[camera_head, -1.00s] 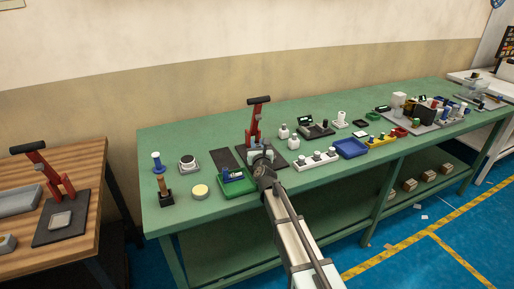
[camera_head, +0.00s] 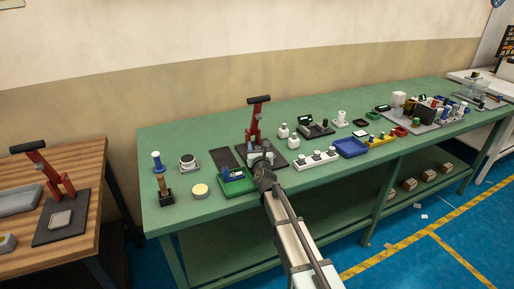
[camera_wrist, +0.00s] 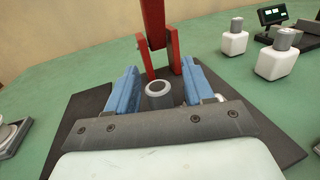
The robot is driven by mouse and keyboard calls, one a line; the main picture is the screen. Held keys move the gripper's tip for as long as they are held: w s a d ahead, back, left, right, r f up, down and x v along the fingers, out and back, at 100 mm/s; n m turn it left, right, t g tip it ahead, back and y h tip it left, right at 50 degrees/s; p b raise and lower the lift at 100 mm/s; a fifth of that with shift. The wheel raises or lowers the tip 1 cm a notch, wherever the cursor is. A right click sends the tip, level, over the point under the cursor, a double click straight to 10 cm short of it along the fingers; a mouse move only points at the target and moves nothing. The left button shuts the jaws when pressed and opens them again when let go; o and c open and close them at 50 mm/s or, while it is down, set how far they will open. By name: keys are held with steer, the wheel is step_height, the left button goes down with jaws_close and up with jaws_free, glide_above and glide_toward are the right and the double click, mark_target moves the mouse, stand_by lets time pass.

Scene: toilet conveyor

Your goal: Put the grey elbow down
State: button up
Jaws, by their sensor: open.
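The grey elbow (camera_wrist: 159,94) shows in the wrist view as a round, open-topped grey piece between the two blue fingers of my gripper (camera_wrist: 157,92). The fingers stand apart from it on both sides, with a gap showing. It appears to be at the dark base plate (camera_wrist: 85,106) of the red press (camera_wrist: 158,35); its lower part is hidden by my gripper's body. In the head view my gripper (camera_head: 262,164) is over the press plate, in front of the red press (camera_head: 255,125). The elbow is too small to make out there.
A green tray (camera_head: 238,188) lies left of my gripper. White bottles (camera_wrist: 235,42) stand to the right of the press. A white rack (camera_head: 316,160) and a blue bin (camera_head: 351,148) are farther right.

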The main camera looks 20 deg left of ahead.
steer(key=v, duration=1.3)
steer(key=shift+s+d+r, duration=0.25)
steer(key=shift+d, duration=0.15)
